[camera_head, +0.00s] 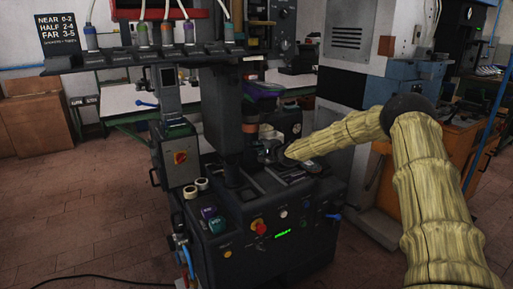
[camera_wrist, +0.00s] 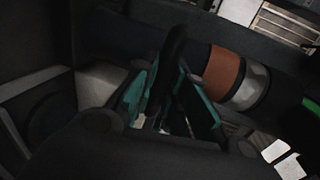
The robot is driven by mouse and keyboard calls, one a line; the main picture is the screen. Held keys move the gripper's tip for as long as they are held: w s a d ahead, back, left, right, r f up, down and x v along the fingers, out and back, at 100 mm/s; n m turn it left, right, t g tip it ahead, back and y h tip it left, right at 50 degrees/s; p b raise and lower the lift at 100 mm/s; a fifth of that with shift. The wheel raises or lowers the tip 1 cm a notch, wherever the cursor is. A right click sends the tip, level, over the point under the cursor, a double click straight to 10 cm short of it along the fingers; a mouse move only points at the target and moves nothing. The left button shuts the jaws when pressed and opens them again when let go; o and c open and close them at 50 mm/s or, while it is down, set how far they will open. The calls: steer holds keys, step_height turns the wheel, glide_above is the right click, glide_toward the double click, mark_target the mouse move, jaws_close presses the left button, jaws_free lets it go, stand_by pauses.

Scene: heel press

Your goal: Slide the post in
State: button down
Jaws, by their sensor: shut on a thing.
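The dark heel press (camera_head: 225,115) stands in the middle of the head view. My gripper (camera_head: 268,152) is at its work area, just right of the central column. In the wrist view, my gripper (camera_wrist: 172,100) has teal finger pads, shut on a dark, narrow part (camera_wrist: 176,62). I cannot tell for sure whether this part is the post, as its lower end is hidden between the fingers. Close behind the fingers is a dark cylinder with a copper band (camera_wrist: 221,73) and a silver band. The copper-banded cylinder (camera_head: 250,128) also shows above my gripper in the head view.
The press front carries a red knob (camera_head: 259,227) and a green lit display (camera_head: 283,234). A control box (camera_head: 180,157) stands at its left. A sign (camera_head: 58,33) lists NEAR, HALF and FAR. Floor is free at left.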

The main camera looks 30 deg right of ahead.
steer(key=shift+w+r, duration=0.1)
steer(key=shift+r, duration=0.1)
steer(key=c, duration=1.9)
jaws_free()
steer(key=o, duration=0.4)
steer(key=shift+w+f, duration=0.2)
steer(key=shift+o, duration=0.2)
steer(key=shift+s, duration=0.15)
steer(key=v, duration=1.2)
